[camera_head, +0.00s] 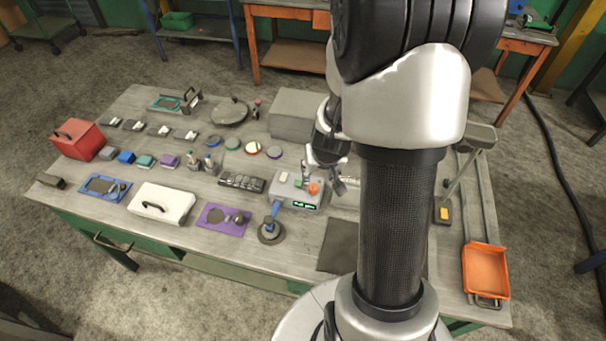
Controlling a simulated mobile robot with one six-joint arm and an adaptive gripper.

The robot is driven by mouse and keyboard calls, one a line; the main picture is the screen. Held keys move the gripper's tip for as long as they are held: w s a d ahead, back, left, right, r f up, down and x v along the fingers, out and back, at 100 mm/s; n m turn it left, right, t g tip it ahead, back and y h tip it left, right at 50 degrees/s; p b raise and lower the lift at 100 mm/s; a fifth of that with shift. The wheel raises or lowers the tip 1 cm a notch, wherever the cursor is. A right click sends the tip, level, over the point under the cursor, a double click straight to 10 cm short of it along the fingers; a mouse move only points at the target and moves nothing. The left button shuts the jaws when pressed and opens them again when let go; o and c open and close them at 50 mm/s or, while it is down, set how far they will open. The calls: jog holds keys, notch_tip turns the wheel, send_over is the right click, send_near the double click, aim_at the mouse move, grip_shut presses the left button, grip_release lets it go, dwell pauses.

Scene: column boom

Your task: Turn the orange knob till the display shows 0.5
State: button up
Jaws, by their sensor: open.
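The orange knob (314,188) sits on top of a small grey box (290,190) on the table, near the box's right end. The box's front carries a dark display (304,205) with green characters, too small to read. A green button (299,183) and a pale yellowish patch (284,177) are also on the box top. My gripper (324,183) is open, close above and beside the orange knob, with its fingers pointing down. I cannot tell whether a finger touches the knob. My arm hides the table to the right of the box.
A blue-handled thing (271,228) on a round dark base stands just left of the box's front. A black keypad-like block (241,182) lies to the left. A large grey box (297,112) stands behind. A dark mat (339,246) lies in front at right.

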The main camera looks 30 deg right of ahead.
aim_at(313, 186)
jog(key=b+x, duration=0.9)
jog(key=x, duration=0.6)
jog(key=shift+w+f, duration=0.1)
jog(key=shift+f, duration=0.3)
jog(key=shift+c, duration=0.5)
jog(key=c, duration=1)
